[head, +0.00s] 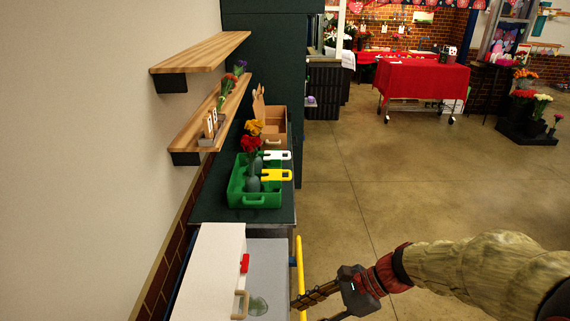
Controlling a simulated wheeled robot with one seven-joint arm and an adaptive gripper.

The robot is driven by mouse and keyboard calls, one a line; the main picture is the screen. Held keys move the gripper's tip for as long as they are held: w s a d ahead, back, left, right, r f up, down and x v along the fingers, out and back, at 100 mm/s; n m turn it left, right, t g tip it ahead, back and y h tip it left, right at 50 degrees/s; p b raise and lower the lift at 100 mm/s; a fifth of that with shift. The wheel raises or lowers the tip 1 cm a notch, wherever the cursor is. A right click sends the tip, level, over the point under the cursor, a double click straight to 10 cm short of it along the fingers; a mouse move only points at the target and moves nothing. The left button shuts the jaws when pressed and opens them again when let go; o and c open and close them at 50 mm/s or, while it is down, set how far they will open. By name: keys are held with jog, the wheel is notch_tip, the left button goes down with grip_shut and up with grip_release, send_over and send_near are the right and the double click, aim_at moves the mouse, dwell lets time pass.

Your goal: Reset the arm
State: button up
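My arm (480,260), in a tan sleeve, reaches in from the lower right of the head view. My gripper (312,309) points left near the bottom edge, beside a yellow bar (300,280) at the counter's front. Its two fingers look spread apart, with nothing seen between them. The lower finger is partly cut off by the frame edge. I cannot tell whether the upper fingertip touches the yellow bar.
A green crate (262,201) with vases of red and yellow flowers stands on the dark counter (210,207). Wooden shelves (205,50) hang on the left wall. The floor (400,190) right of the counter is open, up to a red-covered table (425,78).

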jog(key=s+d+r+n+t+h, duration=0.5)
jog(key=s+d+r+n+h, duration=0.4)
jog(key=d+n, duration=0.5)
notch_tip(320, 180, up, 2)
jog(key=shift+s+r+n+t+h, duration=0.2)
jog(key=shift+s+n+t+h, duration=0.15)
jog(key=shift+n, duration=0.85)
jog(key=shift+a, duration=0.1)
